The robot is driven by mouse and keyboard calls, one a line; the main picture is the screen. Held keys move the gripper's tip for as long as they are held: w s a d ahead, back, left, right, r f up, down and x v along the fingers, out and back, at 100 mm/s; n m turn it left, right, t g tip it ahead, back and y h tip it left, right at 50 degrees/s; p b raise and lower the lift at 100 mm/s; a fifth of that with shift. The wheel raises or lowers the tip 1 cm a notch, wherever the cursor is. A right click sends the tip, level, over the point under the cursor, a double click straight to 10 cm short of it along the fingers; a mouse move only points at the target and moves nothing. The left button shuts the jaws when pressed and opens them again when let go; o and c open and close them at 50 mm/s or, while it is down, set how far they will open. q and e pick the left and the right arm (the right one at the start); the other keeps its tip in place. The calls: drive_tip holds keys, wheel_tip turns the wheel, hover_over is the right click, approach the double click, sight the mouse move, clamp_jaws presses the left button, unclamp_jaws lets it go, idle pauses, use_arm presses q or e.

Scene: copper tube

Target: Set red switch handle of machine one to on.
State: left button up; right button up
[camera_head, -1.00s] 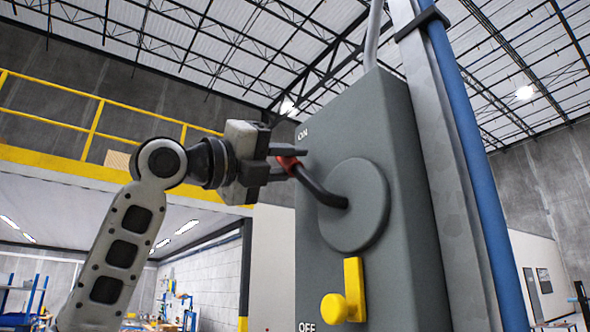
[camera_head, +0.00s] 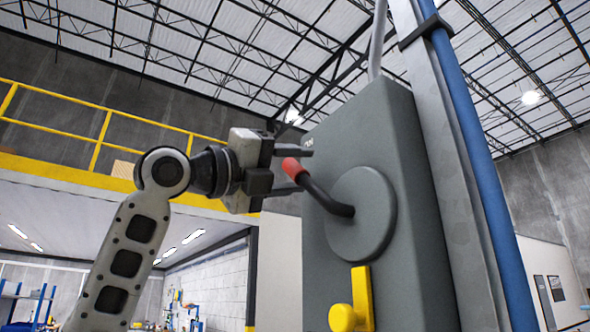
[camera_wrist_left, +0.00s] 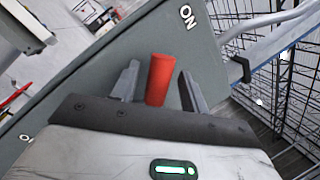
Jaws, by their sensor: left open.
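The switch handle is a dark bent lever with a red tip (camera_head: 292,168), fixed to a round disc (camera_head: 362,214) on a grey switch box (camera_head: 388,130). The lever points up and to the left, toward the ON mark near the box's upper edge. My left gripper (camera_head: 303,166) is open, its fingers on either side of the red tip. In the left wrist view the red tip (camera_wrist_left: 160,80) stands between the two spread fingers, with a gap showing on each side. The ON label (camera_wrist_left: 187,17) is near it. My right gripper is not in view.
A yellow latch with a round knob (camera_head: 343,317) sits low on the box front. A grey post and a blue pipe (camera_head: 478,150) run along the box's right side. A yellow railing (camera_head: 95,140) is far behind.

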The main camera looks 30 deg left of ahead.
use_arm(q)
drive_tip(key=b+v, duration=0.3)
drive_tip(key=v, duration=1.2)
drive_tip(key=shift+s+b, duration=0.25)
drive_tip(key=shift+b, duration=0.15)
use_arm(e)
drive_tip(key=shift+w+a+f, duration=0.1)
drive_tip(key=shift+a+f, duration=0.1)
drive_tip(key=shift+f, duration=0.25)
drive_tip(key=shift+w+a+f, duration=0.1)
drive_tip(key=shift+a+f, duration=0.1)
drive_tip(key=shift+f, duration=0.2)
use_arm(q)
drive_tip(key=shift+a, duration=0.2)
